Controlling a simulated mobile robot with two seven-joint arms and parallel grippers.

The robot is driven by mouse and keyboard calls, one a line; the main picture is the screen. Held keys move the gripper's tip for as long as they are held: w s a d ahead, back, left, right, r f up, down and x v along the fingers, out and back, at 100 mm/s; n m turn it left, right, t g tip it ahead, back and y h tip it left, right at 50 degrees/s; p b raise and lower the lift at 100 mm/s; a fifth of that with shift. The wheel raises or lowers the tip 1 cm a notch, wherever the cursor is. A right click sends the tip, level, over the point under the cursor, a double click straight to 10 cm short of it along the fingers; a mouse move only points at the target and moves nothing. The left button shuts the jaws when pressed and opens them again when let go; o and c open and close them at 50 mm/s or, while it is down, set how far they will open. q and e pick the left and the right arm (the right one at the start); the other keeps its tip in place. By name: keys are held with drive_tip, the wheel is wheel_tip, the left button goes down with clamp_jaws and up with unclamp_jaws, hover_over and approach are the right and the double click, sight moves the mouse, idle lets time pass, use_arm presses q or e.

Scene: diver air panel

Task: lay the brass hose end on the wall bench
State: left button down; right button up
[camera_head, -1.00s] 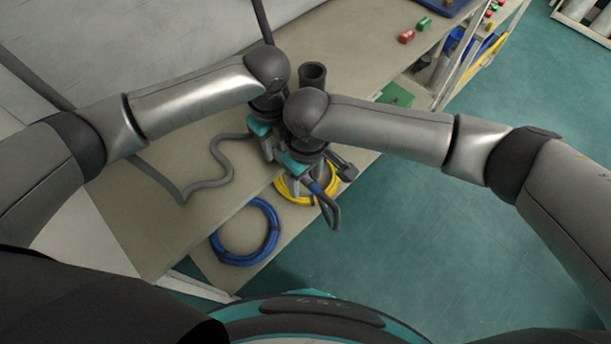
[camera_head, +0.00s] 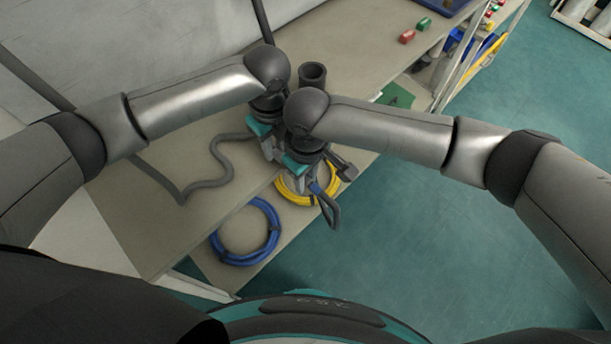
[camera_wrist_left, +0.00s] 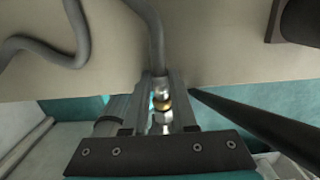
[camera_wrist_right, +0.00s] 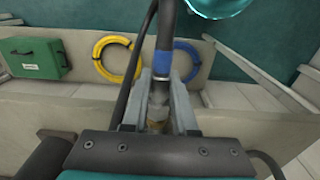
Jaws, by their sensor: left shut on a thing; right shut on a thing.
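My left gripper (camera_head: 268,152) is shut on the metal hose end (camera_wrist_left: 162,100) of a grey hose (camera_wrist_left: 154,40). This end has a brass ring between silvery parts. The grey hose (camera_head: 205,183) curves over the wall bench (camera_head: 165,225). My right gripper (camera_head: 308,176) is shut on another hose end (camera_wrist_right: 157,92), grey with a brass-coloured part (camera_wrist_right: 156,125) low between the fingers. Its dark hose has a blue band (camera_wrist_right: 163,64) and hangs in a loop (camera_head: 333,210). Both grippers are close together at the bench's front edge. Whether the two ends touch is hidden.
A coiled blue hose (camera_head: 217,245) and a coiled yellow hose (camera_head: 285,190) lie on a lower shelf. A green box (camera_wrist_right: 35,57) is also there. Red (camera_head: 406,37) and green (camera_head: 424,23) blocks sit farther along the bench. A dark upright cylinder (camera_head: 313,74) stands behind the grippers.

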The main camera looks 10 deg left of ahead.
idle(0.4)
use_arm(q)
drive_tip(key=c, duration=0.6)
unclamp_jaws()
drive_tip(key=shift+c, duration=0.2)
wheel_tip(320, 180, up, 14)
drive_tip(key=p, duration=0.1)
drive_tip(key=shift+s+d+p, duration=0.25)
drive_tip(key=shift+d+p, duration=0.05)
drive_tip(key=shift+p, duration=0.05)
